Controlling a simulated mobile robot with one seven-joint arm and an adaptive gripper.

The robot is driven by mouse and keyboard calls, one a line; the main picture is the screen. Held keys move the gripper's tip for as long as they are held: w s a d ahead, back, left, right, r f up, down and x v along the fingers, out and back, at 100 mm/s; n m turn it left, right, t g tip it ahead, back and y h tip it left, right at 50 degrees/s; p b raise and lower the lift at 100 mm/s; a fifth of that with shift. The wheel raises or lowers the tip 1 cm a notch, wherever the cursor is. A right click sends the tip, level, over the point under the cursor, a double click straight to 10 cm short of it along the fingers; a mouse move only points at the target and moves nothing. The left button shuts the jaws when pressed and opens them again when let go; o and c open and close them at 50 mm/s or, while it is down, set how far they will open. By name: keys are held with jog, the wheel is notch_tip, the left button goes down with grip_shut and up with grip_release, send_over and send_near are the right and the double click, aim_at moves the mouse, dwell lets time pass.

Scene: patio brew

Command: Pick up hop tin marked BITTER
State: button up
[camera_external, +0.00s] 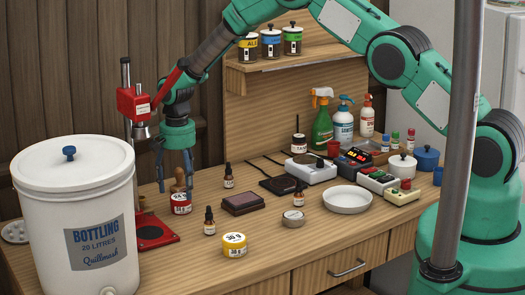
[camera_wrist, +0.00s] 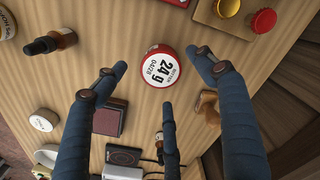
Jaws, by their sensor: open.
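A red tin with a white lid label (camera_external: 181,204) stands on the wooden bench, just right of the red bench press. In the wrist view the same red tin (camera_wrist: 160,67) lies between my fingertips; its label reads "24 g" with small print that looks like BITTER. My gripper (camera_external: 174,172) points down above the tin, fingers spread and empty. In the wrist view my gripper (camera_wrist: 158,62) has one finger on each side of the tin and a third below it. I cannot tell exactly how far the fingertips are above the tin.
A white bottling bucket (camera_external: 80,215) stands left, the red press (camera_external: 138,105) behind it. A small wooden object (camera_wrist: 208,106) is close beside the tin.

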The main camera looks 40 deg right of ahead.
aim_at(180, 197)
jog(key=shift+f, duration=0.1)
dwell(0.3)
jog(key=shift+f, duration=2.5)
jog(key=c, duration=1.4)
jog(key=shift+o, duration=0.2)
jog(key=shift+r, duration=5)
